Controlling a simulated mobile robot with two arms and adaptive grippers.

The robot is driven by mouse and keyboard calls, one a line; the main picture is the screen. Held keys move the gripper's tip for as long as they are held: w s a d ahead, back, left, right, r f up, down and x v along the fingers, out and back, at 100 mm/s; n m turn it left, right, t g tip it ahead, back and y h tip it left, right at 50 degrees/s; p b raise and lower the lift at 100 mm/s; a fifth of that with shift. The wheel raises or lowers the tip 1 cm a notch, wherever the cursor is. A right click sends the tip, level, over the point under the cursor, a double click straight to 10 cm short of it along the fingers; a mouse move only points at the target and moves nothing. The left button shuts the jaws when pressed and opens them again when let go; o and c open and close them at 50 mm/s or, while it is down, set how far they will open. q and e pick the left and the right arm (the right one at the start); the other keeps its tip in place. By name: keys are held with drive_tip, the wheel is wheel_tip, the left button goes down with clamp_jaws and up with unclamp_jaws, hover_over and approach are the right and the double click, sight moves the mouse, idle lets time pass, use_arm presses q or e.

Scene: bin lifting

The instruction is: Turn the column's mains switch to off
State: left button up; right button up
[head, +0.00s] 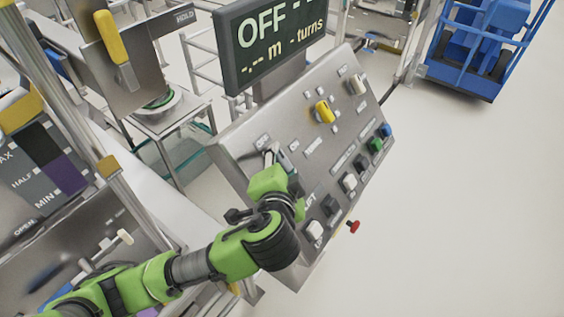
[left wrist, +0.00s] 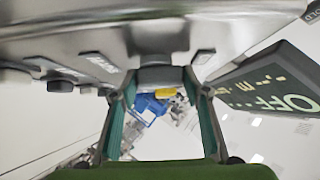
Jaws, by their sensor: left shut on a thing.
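My left gripper (head: 275,158) is at the left part of the sloped grey control panel (head: 236,143). In the left wrist view the fingers (left wrist: 159,82) close from both sides on a dark grey switch knob (left wrist: 156,74), which I take to be the mains switch. The gripper is shut on it. In the head view the fingers and wrist hide most of this knob, so its exact turn is hard to tell. The dark display (head: 272,38) above the panel reads "OFF" and "-.-- m - turns". My right gripper does not show.
The panel also carries a yellow knob (head: 324,112), a pale knob (head: 357,85), green (head: 376,145) and blue (head: 386,130) buttons and a red knob (head: 354,226). A blue frame (head: 468,70) stands at the back right. The floor to the right is clear.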

use_arm(q)
drive_tip(key=o, duration=1.1)
drive_tip(key=v, duration=1.2)
drive_tip(key=shift+f, duration=0.15)
